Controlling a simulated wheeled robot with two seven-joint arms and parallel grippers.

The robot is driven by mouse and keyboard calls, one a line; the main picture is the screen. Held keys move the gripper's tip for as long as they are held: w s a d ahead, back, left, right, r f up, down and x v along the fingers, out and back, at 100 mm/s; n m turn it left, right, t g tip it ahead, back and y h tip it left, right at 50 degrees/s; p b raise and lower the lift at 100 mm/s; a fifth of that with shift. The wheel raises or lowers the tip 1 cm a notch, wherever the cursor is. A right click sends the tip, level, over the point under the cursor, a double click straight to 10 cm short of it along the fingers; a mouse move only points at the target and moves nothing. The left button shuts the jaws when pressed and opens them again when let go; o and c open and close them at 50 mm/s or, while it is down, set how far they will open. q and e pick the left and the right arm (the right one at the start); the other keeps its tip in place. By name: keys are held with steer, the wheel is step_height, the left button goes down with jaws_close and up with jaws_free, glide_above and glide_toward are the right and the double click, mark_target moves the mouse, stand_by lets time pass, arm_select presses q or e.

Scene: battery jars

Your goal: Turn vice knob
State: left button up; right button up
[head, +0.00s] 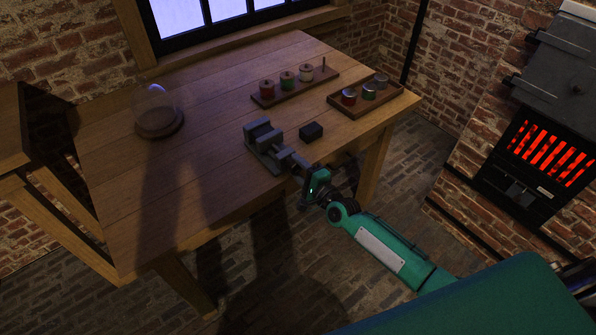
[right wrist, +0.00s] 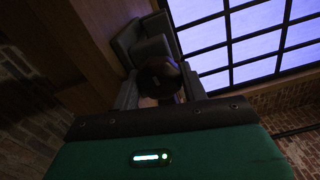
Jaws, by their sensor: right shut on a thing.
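The grey vice (head: 266,146) stands near the front edge of the wooden table, with its screw end towards my right arm. Its body also shows in the right wrist view (right wrist: 147,42). My left gripper is not in view.
A dark block (head: 311,132) lies right of the vice. A glass dome (head: 157,112) is at the left. A glowing stove (head: 543,155) stands right of the table.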

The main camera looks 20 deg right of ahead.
steer(key=shift+f+m, duration=0.25)
steer(key=shift+m, duration=0.45)
steer(key=shift+m+b, duration=0.4)
steer(key=shift+b, duration=0.05)
steer(key=o, duration=0.9)
steer(key=shift+r, duration=0.1)
steer(key=shift+o, duration=0.5)
steer(key=shift+s, duration=0.3)
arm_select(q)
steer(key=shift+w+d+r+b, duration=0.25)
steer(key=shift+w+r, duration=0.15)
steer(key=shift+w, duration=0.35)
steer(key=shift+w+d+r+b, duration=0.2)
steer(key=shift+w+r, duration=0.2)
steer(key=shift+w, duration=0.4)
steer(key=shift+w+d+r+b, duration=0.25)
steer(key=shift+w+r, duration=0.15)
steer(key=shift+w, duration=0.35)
arm_select(e)
steer(key=v, duration=1.3)
